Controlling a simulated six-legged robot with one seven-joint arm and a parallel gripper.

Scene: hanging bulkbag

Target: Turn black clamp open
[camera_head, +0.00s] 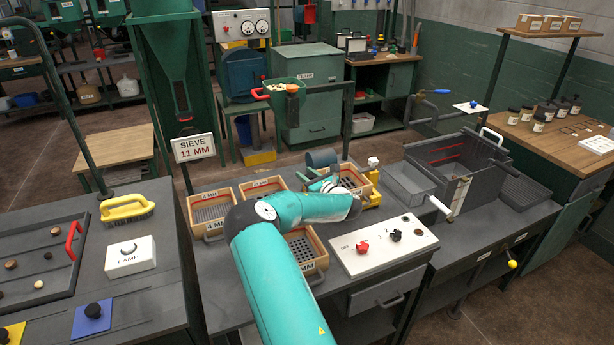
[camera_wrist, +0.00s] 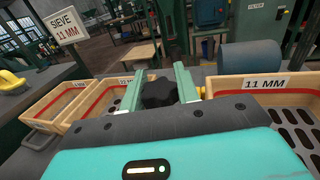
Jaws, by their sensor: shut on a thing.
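The black clamp is a dark lobed knob (camera_wrist: 159,92) in the middle of the wrist view. It sits between the two green fingers of my gripper (camera_wrist: 160,84), one finger on each side. My gripper is shut on the knob. In the head view my gripper (camera_head: 313,179) is small and partly hidden, between wooden sieve boxes on the bench. The knob cannot be made out there. How far it is turned cannot be told.
A wooden box marked 11 MM (camera_wrist: 265,86) is close at the right. Another wooden box (camera_wrist: 62,106) is at the left. A blue-grey cylinder (camera_wrist: 250,57) lies behind. A control panel (camera_head: 384,245) with red and black knobs and a yellow fixture (camera_head: 373,190) are nearby.

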